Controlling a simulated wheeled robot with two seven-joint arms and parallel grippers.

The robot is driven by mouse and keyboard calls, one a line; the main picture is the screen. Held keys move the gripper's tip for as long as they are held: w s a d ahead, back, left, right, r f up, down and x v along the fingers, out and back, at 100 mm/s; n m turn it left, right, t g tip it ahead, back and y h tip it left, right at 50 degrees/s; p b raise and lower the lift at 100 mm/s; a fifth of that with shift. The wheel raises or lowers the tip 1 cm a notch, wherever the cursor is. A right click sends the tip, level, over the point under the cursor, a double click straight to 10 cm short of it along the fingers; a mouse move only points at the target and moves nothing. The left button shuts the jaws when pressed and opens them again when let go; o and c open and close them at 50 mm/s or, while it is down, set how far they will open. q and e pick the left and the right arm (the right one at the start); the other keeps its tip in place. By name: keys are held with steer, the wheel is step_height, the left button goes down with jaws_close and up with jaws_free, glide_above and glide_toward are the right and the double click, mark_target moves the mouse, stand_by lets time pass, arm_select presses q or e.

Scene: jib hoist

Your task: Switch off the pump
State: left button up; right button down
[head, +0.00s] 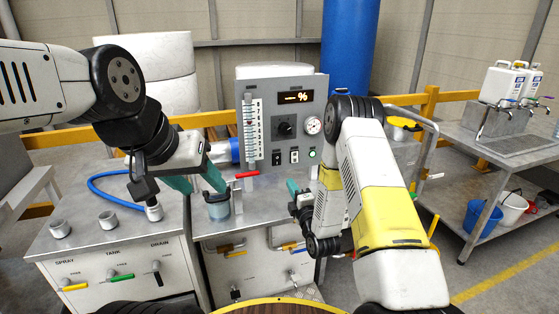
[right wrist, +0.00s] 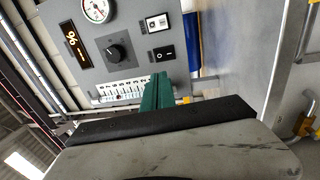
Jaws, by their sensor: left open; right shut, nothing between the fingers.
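I cannot read which switch is the pump's. In the right wrist view a black rocker switch (right wrist: 163,53) shows beside the knob (right wrist: 115,52). My right gripper (head: 293,188) is shut and empty, below and in front of the panel; its green fingers (right wrist: 157,92) point toward it. My left gripper (head: 198,180) is open, beside a clear jar (head: 217,208).
A red-handled valve (head: 247,174) stands between my grippers. A flow tube (head: 252,130) is on the panel's left, with a blue hose (head: 108,187) further left. A side table (head: 505,140) with white canisters (head: 502,82) stands at the right.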

mark_target(277, 157)
steer(key=x, duration=1.4)
steer(key=shift+w+a+r, duration=0.1)
steer(key=shift+w+r, duration=0.15)
steer(key=shift+r, duration=0.05)
stand_by(0.3)
